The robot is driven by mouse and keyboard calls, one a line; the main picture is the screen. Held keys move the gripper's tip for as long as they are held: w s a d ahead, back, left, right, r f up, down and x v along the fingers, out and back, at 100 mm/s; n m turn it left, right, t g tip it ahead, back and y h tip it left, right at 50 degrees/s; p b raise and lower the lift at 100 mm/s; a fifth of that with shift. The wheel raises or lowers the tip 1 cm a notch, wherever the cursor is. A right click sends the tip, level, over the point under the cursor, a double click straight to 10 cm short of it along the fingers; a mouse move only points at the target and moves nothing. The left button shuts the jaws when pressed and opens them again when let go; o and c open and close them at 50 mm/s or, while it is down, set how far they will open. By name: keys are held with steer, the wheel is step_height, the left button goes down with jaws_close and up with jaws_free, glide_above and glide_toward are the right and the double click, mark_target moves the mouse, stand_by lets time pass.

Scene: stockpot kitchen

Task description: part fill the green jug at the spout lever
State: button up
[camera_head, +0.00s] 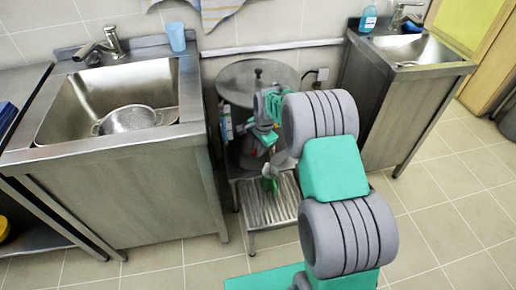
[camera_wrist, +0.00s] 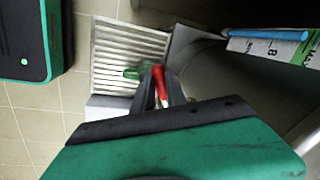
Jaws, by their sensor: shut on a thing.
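In the wrist view my gripper (camera_wrist: 161,92) is shut on a red lever (camera_wrist: 158,74), whose end stands up between the dark fingers. The green jug (camera_wrist: 133,73) shows just past the lever and is partly hidden by it and by the fingers. In the head view the green jug (camera_head: 269,180) stands on a low slatted metal stand (camera_head: 272,214) in front of the big lidded steel pot (camera_head: 240,80). My arm hides much of the pot's front and the spout. I cannot tell how much liquid is in the jug.
A steel sink unit (camera_head: 110,205) with a colander (camera_head: 128,119) and a blue cup (camera_head: 176,37) stands on the left. A second sink unit (camera_head: 372,115) with a soap bottle (camera_head: 368,18) stands on the right. Tiled floor is clear at the lower right.

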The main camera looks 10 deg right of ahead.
jaws_close()
stand_by(0.8)
